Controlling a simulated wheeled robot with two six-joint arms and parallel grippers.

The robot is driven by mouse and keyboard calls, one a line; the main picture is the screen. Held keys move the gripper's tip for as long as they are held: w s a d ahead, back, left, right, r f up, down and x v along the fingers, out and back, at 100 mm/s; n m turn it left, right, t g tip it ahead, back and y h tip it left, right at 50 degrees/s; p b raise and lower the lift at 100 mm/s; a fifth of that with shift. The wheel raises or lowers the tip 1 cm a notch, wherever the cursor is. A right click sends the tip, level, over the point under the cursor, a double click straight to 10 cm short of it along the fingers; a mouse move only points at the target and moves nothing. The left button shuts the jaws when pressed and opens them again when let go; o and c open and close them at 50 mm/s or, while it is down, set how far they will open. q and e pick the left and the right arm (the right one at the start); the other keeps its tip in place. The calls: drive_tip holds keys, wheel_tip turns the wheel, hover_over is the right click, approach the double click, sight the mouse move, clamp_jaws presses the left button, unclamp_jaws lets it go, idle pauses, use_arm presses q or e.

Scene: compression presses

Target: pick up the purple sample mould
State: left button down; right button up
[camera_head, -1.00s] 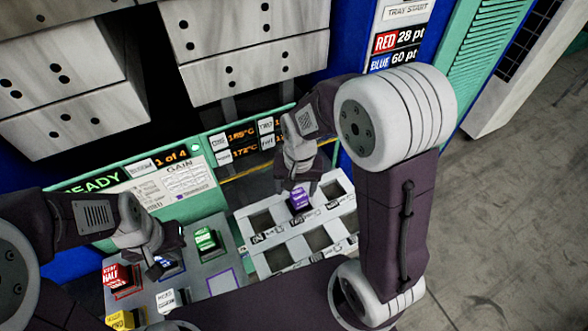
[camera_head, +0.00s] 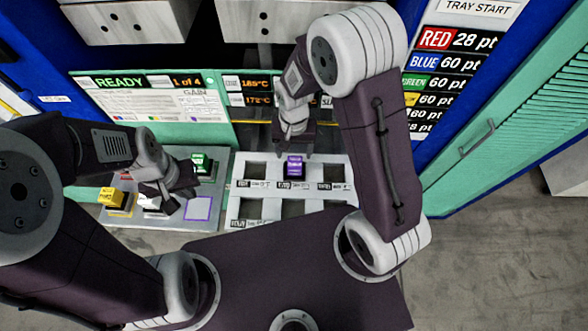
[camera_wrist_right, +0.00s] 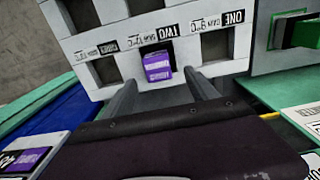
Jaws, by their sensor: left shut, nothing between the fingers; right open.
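The purple sample mould (camera_head: 295,166) sits in the back middle compartment of the white tray (camera_head: 236,190). In the right wrist view the mould (camera_wrist_right: 157,68) stands at the slot labelled TWO, lined up between my two fingers. My right gripper (camera_head: 293,148) is open, just behind and above the mould in the head view. Its fingertips (camera_wrist_right: 163,82) are spread to either side; I cannot tell whether they touch the mould.
The grey board (camera_head: 219,174) holds a green mould (camera_head: 200,163), a yellow mould (camera_head: 111,197) and a bare purple-outlined square. Other tray compartments look empty. A green display panel (camera_head: 152,101) and press blocks stand behind. A blue scoreboard (camera_head: 456,76) is at right.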

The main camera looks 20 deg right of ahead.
sight(295, 162)
drive_tip(key=shift+s+d+f, duration=0.1)
drive_tip(key=shift+d+f, duration=0.25)
drive_tip(key=shift+f, duration=0.05)
drive_tip(key=f, duration=0.4)
drive_tip(key=shift+s+a+p, duration=0.3)
drive_tip(key=shift+a+p, duration=0.05)
drive_tip(key=shift+w+f, duration=0.15)
drive_tip(key=shift+f, duration=0.35)
drive_tip(key=shift+d, duration=0.15)
drive_tip(key=shift+c, duration=1.2)
clamp_jaws()
